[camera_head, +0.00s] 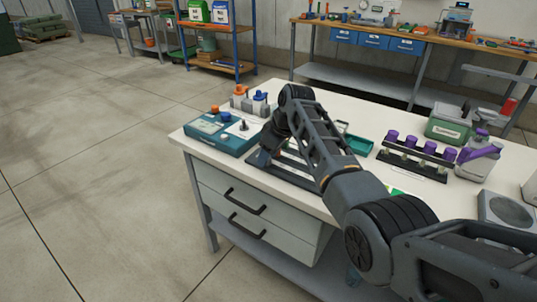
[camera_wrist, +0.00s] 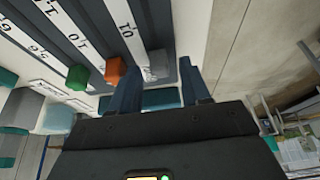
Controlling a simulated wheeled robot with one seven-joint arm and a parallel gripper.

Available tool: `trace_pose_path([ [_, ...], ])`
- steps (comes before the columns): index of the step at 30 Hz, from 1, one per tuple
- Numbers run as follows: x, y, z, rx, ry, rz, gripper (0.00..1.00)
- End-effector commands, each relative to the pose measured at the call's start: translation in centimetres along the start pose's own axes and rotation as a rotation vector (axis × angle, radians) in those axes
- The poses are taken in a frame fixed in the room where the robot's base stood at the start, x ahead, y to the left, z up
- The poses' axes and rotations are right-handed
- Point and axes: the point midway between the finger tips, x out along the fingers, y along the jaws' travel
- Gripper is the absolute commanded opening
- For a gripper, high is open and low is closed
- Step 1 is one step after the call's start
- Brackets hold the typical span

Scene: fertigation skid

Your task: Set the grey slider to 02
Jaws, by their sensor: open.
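The slider panel (camera_head: 283,178) is a dark board on the bench, partly hidden behind my arm in the head view. In the wrist view its dark face (camera_wrist: 95,18) has several white scale strips. The grey slider (camera_wrist: 154,68) is a pale knob at the lower end of the rightmost visible strip. Its exact scale reading cannot be made out. An orange knob (camera_wrist: 115,70) and a green knob (camera_wrist: 77,77) sit on strips to its left. My gripper (camera_wrist: 162,84) is open, with fingers left and right of the grey slider; contact cannot be told.
A teal control box (camera_head: 222,132) stands left of the panel. A green tray (camera_head: 357,144), a rack with purple-topped items (camera_head: 415,158) and a green box (camera_head: 449,126) stand to the right.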

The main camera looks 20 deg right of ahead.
Motion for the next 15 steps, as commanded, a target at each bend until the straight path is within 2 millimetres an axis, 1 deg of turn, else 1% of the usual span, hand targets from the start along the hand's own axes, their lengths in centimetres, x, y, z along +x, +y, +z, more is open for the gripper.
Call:
trace_pose_path([
  [4,-0.01,-0.01,-0.01,0.000,0.000,0.000,0.47],
  [5,-0.01,-0.01,-0.01,0.000,0.000,0.000,0.45],
  [15,-0.02,-0.01,0.00,0.000,0.000,0.000,0.12],
])
